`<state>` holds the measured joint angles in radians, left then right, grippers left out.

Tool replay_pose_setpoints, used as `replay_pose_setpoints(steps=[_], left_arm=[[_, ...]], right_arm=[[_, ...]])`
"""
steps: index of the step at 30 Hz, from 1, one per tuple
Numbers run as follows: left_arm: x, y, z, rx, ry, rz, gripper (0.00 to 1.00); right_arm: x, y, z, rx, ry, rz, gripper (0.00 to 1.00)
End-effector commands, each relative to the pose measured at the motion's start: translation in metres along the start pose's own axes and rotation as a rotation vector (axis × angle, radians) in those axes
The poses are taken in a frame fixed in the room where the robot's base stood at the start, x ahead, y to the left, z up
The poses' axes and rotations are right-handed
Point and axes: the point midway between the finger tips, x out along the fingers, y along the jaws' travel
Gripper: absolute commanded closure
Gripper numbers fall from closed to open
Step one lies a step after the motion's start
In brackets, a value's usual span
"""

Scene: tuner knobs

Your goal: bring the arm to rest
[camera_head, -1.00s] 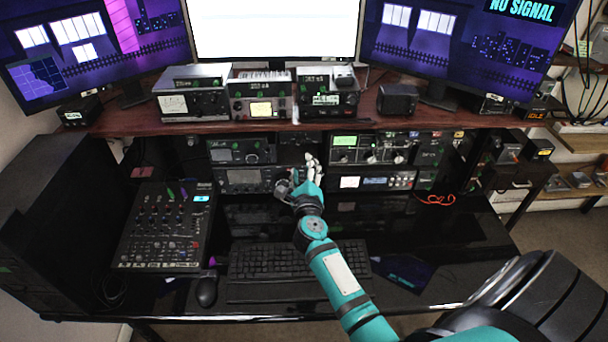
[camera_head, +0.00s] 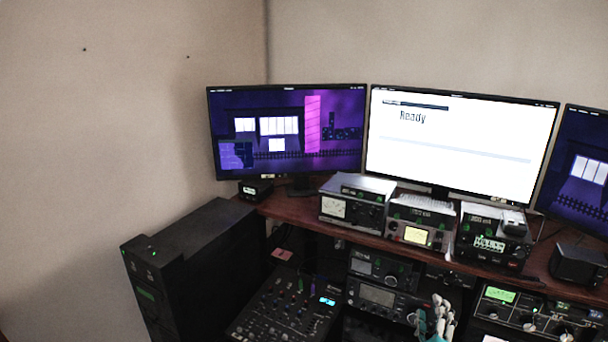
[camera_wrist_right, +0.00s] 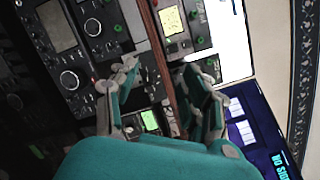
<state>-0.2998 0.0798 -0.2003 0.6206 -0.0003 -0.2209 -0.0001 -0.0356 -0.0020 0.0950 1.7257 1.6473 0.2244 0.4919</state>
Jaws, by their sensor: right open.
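My right gripper (camera_head: 434,312) is at the bottom of the head view, in front of the lower radio rack, with its pale fingers pointing up. In the right wrist view my right gripper (camera_wrist_right: 160,76) has its two fingers spread apart with nothing between them. The brown shelf edge (camera_wrist_right: 166,60) shows beyond the gap. Radio sets with knobs (camera_wrist_right: 70,80) lie left of the fingers in that view; I cannot tell whether a finger touches one. Most of my right arm is outside the head view. My left gripper is not in view.
A radio with dials (camera_head: 378,297) is left of the gripper, and a knobbed radio (camera_head: 530,318) is right. Above, the wooden shelf (camera_head: 290,208) carries several devices and monitors. The middle monitor (camera_head: 455,145) reads "Ready". A mixer (camera_head: 285,305) and black tower (camera_head: 200,265) stand left.

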Motion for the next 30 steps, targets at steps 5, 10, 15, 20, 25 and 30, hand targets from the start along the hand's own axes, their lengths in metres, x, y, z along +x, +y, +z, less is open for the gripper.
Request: replay_pose_setpoints(steps=[5, 10, 15, 20, 25, 30], left_arm=[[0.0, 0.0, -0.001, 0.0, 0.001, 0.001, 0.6], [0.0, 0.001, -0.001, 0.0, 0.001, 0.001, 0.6], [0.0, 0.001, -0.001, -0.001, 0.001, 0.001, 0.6], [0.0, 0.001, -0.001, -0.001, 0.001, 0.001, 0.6], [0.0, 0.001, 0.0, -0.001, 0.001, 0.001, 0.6], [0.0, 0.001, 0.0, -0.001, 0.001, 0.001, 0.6]], right_arm=[[-0.072, 0.034, 0.093, -0.552, -0.478, 0.151, 0.53], [-0.174, 0.095, 0.11, -1.124, -0.877, 0.39, 0.53], [-0.247, 0.119, 0.07, -1.52, -1.093, 0.638, 0.53], [-0.288, 0.115, 0.031, -1.741, -1.185, 0.831, 0.53], [-0.32, 0.1, -0.004, -1.901, -1.235, 1.019, 0.53], [-0.347, 0.077, -0.033, -2.016, -1.254, 1.2, 0.53]])
